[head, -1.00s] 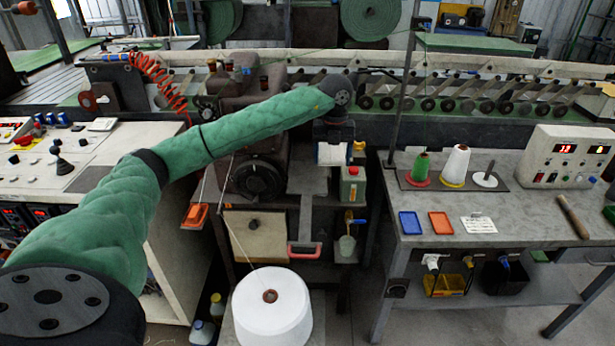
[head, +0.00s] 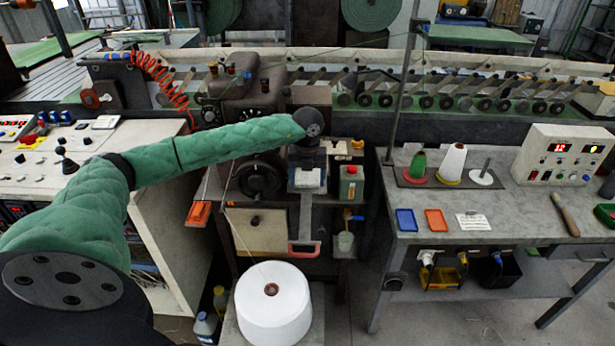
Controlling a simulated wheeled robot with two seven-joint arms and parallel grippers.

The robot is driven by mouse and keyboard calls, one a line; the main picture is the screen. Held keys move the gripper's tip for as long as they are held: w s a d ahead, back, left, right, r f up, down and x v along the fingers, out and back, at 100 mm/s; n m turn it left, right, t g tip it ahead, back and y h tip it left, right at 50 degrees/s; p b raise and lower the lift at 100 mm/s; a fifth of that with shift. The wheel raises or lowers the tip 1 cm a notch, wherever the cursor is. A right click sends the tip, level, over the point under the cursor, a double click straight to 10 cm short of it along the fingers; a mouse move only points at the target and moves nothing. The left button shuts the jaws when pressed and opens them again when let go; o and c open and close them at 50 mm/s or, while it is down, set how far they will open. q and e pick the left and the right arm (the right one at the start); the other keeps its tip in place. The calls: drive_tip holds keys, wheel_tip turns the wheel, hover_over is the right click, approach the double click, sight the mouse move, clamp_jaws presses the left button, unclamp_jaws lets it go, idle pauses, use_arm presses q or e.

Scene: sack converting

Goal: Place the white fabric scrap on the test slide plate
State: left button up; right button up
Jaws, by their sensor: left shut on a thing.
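My left gripper (head: 307,168) points down in the middle of the head view, at the end of the green-sleeved arm. It is shut on the white fabric scrap (head: 308,180), a small pale piece directly below it. The test slide plate (head: 307,191) appears as a grey edge under and around the scrap, with a grey slide bar (head: 305,215) and a red-rimmed handle in front. Most of the plate is hidden by the gripper and scrap. I cannot tell whether the scrap touches the plate. My right gripper is not in view.
The right bench (head: 400,232) holds a blue tray (head: 406,219), an orange tray (head: 436,219), thread cones and a control box (head: 562,155).

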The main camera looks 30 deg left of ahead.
use_arm(q)
drive_tip(key=shift+f, duration=0.35)
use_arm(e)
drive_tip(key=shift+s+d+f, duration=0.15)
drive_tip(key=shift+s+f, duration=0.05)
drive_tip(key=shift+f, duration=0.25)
use_arm(q)
drive_tip(key=shift+f, duration=0.1)
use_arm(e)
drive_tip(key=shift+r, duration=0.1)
use_arm(q)
drive_tip(key=o, duration=0.7)
drive_tip(key=shift+c, duration=0.2)
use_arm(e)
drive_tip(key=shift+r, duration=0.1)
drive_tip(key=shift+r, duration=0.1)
